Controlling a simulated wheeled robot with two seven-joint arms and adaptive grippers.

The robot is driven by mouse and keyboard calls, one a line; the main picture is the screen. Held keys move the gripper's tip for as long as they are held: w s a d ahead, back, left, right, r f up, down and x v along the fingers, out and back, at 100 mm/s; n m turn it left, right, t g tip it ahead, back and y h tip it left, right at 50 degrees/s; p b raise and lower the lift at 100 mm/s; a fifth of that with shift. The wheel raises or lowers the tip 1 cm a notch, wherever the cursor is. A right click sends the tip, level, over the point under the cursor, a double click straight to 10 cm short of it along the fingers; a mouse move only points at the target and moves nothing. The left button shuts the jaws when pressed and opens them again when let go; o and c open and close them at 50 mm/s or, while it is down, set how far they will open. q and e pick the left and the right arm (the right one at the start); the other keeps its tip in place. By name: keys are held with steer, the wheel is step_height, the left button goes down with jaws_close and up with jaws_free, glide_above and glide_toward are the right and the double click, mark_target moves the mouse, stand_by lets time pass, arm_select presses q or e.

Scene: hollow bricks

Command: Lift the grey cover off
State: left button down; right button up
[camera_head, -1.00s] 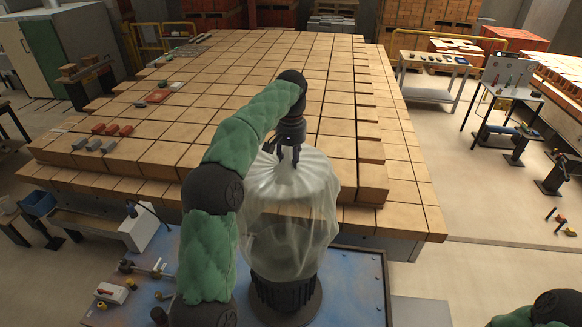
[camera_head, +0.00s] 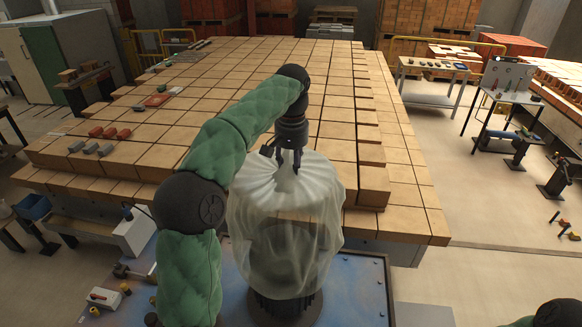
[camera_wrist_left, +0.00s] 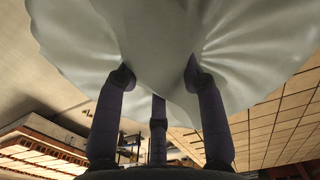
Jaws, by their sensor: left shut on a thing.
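The grey cover (camera_head: 255,200) is a thin, whitish, see-through cloth draped over a dark round column (camera_head: 285,308). The column's body shows dimly through the cloth, and its ribbed foot shows below. My left gripper (camera_head: 288,168) points down at the cover's gathered top and is shut on it. In the left wrist view, the dark fingers (camera_wrist_left: 158,90) press into the cover (camera_wrist_left: 150,40), which fills the upper part and hides the column. My right gripper is out of view.
The column stands on a blue worn plate (camera_head: 355,280). Behind it is a large platform of tan blocks (camera_head: 260,100), with small red bricks (camera_head: 110,132) at its left. A small white box (camera_head: 103,296) lies at the plate's left. A workbench (camera_head: 510,85) stands at the right.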

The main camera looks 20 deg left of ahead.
mark_target(294, 204)
arm_select(q)
steer(key=s+d+b, duration=0.1)
steer(key=s+b, duration=0.1)
steer(key=s, duration=0.1)
steer(key=s+d+b, duration=0.2)
steer(key=s, duration=0.1)
steer(key=s+d+b, duration=0.2)
steer(key=s, duration=0.2)
steer(key=s+d+b, duration=0.4)
steer(key=s+d, duration=0.3)
steer(key=s, duration=0.6)
steer(key=shift+s, duration=0.3)
stand_by(0.4)
